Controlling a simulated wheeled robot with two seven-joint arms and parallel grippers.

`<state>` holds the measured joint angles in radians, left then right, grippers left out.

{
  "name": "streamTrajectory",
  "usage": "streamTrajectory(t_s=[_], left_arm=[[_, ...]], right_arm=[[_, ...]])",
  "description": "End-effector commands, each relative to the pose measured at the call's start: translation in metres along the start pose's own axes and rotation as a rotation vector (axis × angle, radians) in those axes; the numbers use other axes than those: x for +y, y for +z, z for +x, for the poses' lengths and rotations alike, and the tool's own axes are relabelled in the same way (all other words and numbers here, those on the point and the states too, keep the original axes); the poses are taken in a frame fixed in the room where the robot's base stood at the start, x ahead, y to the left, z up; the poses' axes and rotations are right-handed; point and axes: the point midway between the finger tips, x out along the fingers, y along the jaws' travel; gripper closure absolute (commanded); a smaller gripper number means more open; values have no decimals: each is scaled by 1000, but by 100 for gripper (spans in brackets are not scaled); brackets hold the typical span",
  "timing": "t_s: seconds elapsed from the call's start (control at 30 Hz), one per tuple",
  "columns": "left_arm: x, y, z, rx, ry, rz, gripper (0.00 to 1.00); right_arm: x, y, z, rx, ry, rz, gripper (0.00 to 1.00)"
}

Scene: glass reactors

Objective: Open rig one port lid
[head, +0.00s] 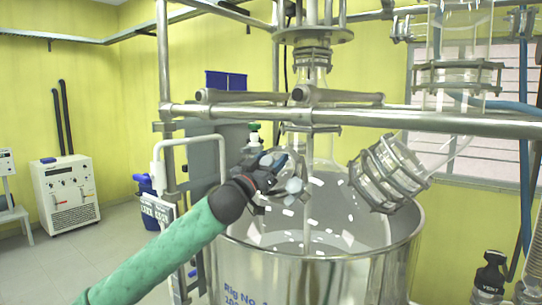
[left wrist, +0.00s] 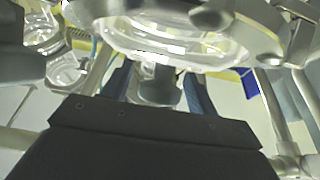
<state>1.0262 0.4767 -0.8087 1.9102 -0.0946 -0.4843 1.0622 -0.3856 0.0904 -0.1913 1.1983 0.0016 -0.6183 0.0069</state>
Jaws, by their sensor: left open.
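Rig one is a glass vessel (head: 328,205) sitting in a steel pot (head: 335,280) with a blue "Rig No." label. My left gripper (head: 281,166) is at the vessel's upper left, close to a small pale port fitting (head: 294,186). In the left wrist view my left gripper (left wrist: 158,85) is open, with its two blue fingers apart. A grey knob-like part (left wrist: 157,90) shows between the fingers, below a clear glass rim (left wrist: 170,40). Whether the fingers touch it I cannot tell. The port lid is partly hidden by my gripper. My right gripper is not in view.
A horizontal steel bar (head: 440,123) crosses in front of the vessel, and an upright post (head: 166,80) stands left. A clamped glass neck (head: 388,175) tilts out on the right. A white cabinet (head: 66,192) stands far left, with open floor before it.

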Motion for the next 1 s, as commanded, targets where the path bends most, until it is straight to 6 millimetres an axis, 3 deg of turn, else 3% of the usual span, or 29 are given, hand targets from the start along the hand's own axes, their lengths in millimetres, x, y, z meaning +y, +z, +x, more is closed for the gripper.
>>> streamTrajectory(t_s=[0.37,0.4,0.7,1.0], left_arm=[[0,0,4,0,0,-1,42],[0,0,4,0,0,-1,44],[0,0,4,-1,-1,0,100],[-7,-4,-1,-1,8,-30,100]], right_arm=[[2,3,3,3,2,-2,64],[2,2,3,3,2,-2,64],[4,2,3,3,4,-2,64],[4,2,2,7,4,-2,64]])
